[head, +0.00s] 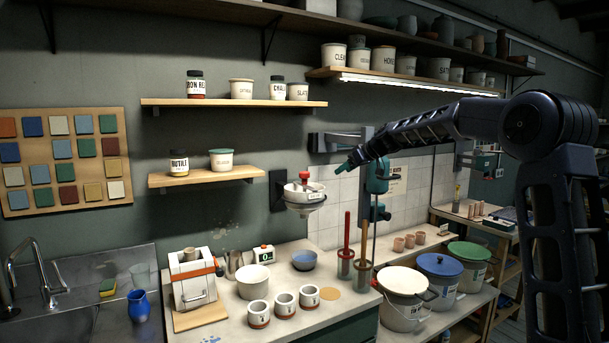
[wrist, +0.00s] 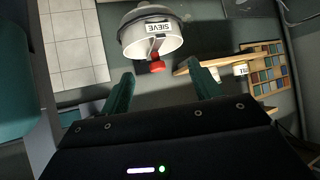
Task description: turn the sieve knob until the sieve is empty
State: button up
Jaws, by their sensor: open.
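The sieve (head: 303,194) is a white bowl-shaped unit on a dark wall bracket above the counter, with a red knob (head: 304,175) on top. In the wrist view the sieve (wrist: 150,42) carries a label reading SIEVE, and its red knob (wrist: 157,67) shows beyond my fingertips, between their lines. My gripper (head: 347,164) is right of the knob and slightly higher in the head view. In the wrist view my gripper (wrist: 162,78) has its two green fingers apart with nothing between them. The inside of the sieve is hidden.
A low wall shelf (head: 240,175) is left of the sieve. A teal device (head: 377,175) stands behind my gripper.

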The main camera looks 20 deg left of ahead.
aim_at(304, 172)
jog(key=w+a+f+y, duration=0.1)
jog(key=w+a, duration=0.2)
jog(key=a, duration=0.3)
jog(key=w+a+f+n+y, duration=0.1)
jog(key=w+a+f, duration=0.1)
jog(key=w+a, duration=0.2)
jog(key=w+a+f+n+y, duration=0.1)
jog(key=w+a, duration=0.3)
jog(key=a, duration=0.5)
jog(key=shift+w+a+f, duration=0.25)
jog(key=shift+a+f, duration=0.15)
jog(key=shift+f, duration=0.15)
jog(key=c, duration=1)
